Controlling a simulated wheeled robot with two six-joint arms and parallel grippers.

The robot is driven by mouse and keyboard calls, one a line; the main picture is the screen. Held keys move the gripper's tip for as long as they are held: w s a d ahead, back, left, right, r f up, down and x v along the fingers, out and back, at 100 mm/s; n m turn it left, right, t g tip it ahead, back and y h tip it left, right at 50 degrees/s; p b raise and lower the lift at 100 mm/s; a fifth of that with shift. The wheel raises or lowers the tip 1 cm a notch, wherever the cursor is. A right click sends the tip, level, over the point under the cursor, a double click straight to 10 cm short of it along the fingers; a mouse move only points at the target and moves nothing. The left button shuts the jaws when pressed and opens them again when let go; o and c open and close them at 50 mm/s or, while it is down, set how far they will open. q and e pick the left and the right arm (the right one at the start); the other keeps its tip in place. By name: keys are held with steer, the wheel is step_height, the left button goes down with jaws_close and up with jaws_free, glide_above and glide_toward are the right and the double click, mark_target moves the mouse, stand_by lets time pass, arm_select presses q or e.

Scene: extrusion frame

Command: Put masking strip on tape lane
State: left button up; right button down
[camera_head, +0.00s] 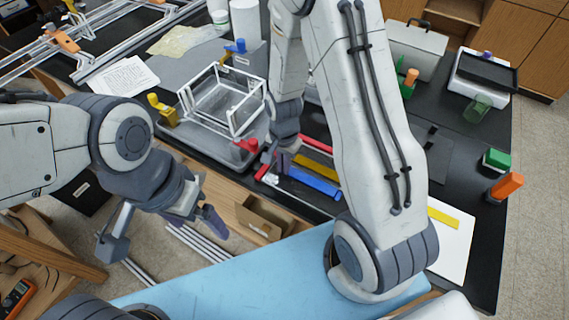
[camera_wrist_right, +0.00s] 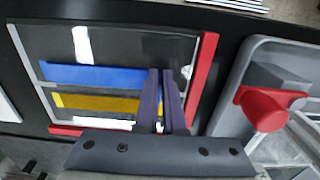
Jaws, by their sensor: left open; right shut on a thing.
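A blue strip (camera_head: 315,182) and a yellow strip (camera_head: 315,167) lie side by side on a dark board. The blue strip (camera_wrist_right: 95,75) and yellow strip (camera_wrist_right: 95,103) also show in the right wrist view, beside a pale strip (camera_wrist_right: 100,123). I cannot tell which is the masking strip or the tape lane. My right gripper (camera_wrist_right: 164,75) is over the strips' ends, its dark fingers close together on something I cannot make out. In the head view my right gripper (camera_head: 280,163) is at the strips' left ends. My left gripper (camera_head: 165,228) is open, apart from the strips.
Red bars (camera_wrist_right: 202,80) edge the board. A grey tray (camera_head: 190,140) with a white frame (camera_head: 225,100) and red clamp (camera_head: 245,146) stands close on the left. A cardboard box (camera_head: 262,217) is in front. A white sheet (camera_head: 450,250) with another yellow strip (camera_head: 443,218) lies right.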

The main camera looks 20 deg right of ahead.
steer(key=shift+f, duration=0.15)
steer(key=c, duration=1)
jaws_free()
steer(key=shift+r, duration=0.2)
step_height(320, 180, up, 12)
steer(key=f+b, duration=0.1)
steer(key=s+a+r+n, duration=0.2)
steer(key=s+a+n, duration=0.2)
steer(key=s+n, duration=0.2)
steer(key=s+a+r+n, duration=0.3)
steer(key=s+a+n, duration=0.1)
steer(key=s+n, duration=0.2)
steer(key=s+a+r+n+y, duration=0.1)
steer(key=s+a+r+n, duration=0.1)
steer(key=s+a+n, duration=0.2)
steer(key=shift+s+a+r+n, duration=0.1)
steer(key=shift+s+r+n, duration=0.1)
steer(key=shift+s+n, duration=0.3)
steer(key=shift+s+a+r+n, duration=0.1)
steer(key=shift+s+r+n, duration=0.1)
steer(key=shift+s+n, duration=0.3)
